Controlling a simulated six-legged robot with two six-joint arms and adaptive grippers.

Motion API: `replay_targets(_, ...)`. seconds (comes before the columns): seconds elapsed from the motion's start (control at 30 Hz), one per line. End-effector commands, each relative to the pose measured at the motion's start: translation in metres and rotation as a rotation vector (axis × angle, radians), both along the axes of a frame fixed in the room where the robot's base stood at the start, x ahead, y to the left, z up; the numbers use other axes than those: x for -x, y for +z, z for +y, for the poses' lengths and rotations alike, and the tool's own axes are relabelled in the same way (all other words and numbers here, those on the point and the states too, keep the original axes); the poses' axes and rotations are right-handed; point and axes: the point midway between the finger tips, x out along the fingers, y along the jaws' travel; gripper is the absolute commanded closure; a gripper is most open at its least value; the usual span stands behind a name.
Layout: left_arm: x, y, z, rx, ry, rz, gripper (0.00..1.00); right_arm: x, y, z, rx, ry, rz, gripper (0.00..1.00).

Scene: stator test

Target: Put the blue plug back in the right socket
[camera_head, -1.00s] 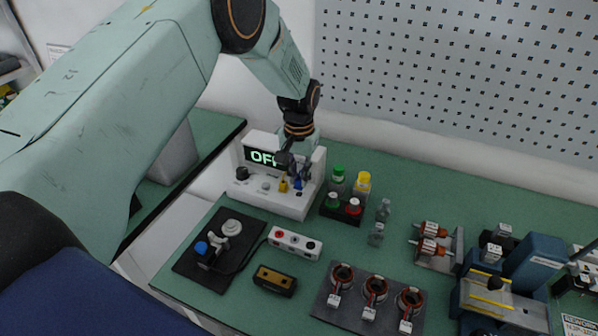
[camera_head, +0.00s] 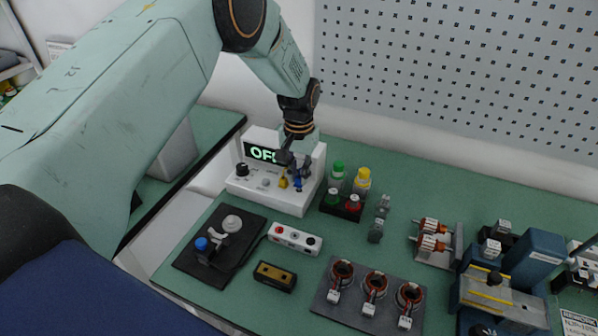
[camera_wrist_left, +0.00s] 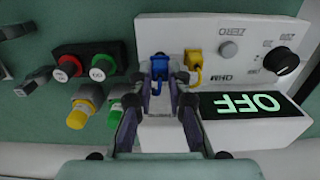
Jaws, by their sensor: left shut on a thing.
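The white meter (camera_head: 284,199) stands at the back left, and its display reads OFF. My left gripper (camera_head: 296,172) reaches down over its front panel and is shut on the blue plug (camera_head: 298,187). In the left wrist view, the blue plug (camera_wrist_left: 159,68) sits between the fingertips (camera_wrist_left: 161,77) of my left gripper, close against the panel. The fingers hide part of it, and I cannot tell how deep it sits in a socket. The yellow plug (camera_wrist_left: 195,66) is beside it on the panel, also visible in the head view (camera_head: 283,182). My right gripper is not in view.
A white socket box (camera_head: 295,239), a black fixture (camera_head: 213,247) and a tray of copper coils (camera_head: 368,310) lie in front. A perforated wall (camera_head: 460,80) rises behind.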

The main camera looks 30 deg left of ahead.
Motion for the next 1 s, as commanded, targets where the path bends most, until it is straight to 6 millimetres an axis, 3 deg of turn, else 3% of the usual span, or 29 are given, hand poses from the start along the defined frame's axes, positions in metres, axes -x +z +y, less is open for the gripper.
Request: replay_targets(1.0,0.0001,-0.0093,-0.0001,0.000,0.000,0.000,1.00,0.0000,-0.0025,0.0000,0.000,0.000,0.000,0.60)
